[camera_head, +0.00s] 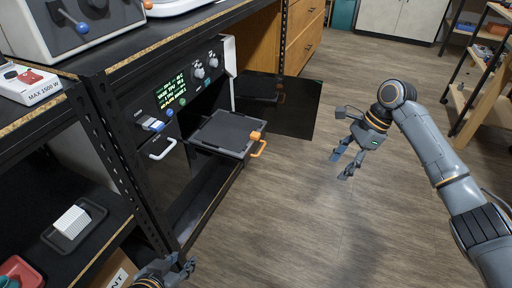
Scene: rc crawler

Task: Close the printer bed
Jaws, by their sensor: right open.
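The printer (185,90) is built into the black shelving and has a lit display and knobs. Its dark grey bed (222,132) is slid out of the front opening, with an orange handle (258,147) at its outer right end. The printer's dark glass door (295,110) stands swung open behind the bed. My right gripper (342,163) is open and empty over the floor, to the right of the bed and apart from the handle. My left gripper (182,267) is low at the bottom edge, partly cut off, below the bed; its finger opening is unclear.
A white-handled drawer or panel (162,149) is left of the bed. A black tray with a white block (72,221) and a red tray (22,272) sit on the lower left shelf. A wooden rack (485,85) stands at right. The wooden floor (300,220) between is clear.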

